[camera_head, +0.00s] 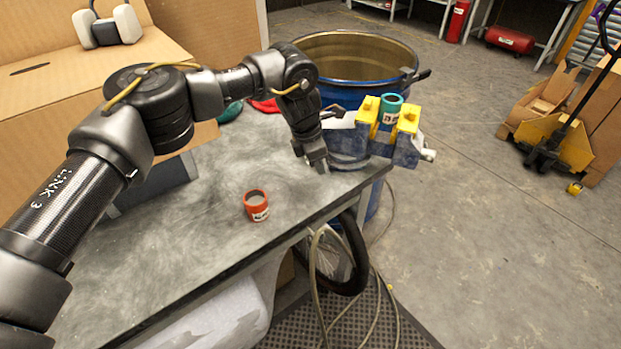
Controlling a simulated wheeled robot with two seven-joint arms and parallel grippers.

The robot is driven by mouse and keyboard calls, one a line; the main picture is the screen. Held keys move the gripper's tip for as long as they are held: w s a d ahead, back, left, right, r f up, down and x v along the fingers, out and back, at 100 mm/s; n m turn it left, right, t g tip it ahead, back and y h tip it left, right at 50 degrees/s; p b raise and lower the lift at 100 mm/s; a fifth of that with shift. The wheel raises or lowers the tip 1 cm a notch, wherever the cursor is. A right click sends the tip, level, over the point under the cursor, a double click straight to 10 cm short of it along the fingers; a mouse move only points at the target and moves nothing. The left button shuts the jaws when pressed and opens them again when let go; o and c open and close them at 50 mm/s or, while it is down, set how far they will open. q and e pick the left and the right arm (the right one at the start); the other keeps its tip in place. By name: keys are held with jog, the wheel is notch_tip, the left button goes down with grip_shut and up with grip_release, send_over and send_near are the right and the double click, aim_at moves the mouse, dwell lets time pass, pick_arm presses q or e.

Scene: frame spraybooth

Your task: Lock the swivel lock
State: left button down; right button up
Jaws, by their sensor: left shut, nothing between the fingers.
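A vise (378,138) with a blue-grey body and yellow jaws is at the table's far right corner. A teal cylinder with a label (389,110) stands upright between its jaws. The vise's lower part is partly hidden by my left arm, and I cannot clearly make out a swivel lock on it. My left gripper (321,168) points down just left of the vise's base, near the tabletop. It is shut and empty; I cannot tell whether it touches the vise. My right gripper is not in view.
A red cup-like cylinder (257,205) stands on the grey table (200,255). A blue barrel (350,72) stands behind the vise. Hoses (318,265) and a wheel hang at the table's right edge. A cardboard box (75,85) is at the left. Floor to the right is mostly open.

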pick_arm(q)
jog(key=shift+s+d+n, duration=0.1)
jog(key=shift+d+n, duration=0.25)
jog(key=shift+n, duration=0.05)
jog(key=shift+d+b, duration=0.2)
jog(key=shift+b, duration=0.1)
jog(key=shift+d, duration=0.2)
jog(key=shift+w+d, duration=0.2)
jog(key=shift+d, duration=0.2)
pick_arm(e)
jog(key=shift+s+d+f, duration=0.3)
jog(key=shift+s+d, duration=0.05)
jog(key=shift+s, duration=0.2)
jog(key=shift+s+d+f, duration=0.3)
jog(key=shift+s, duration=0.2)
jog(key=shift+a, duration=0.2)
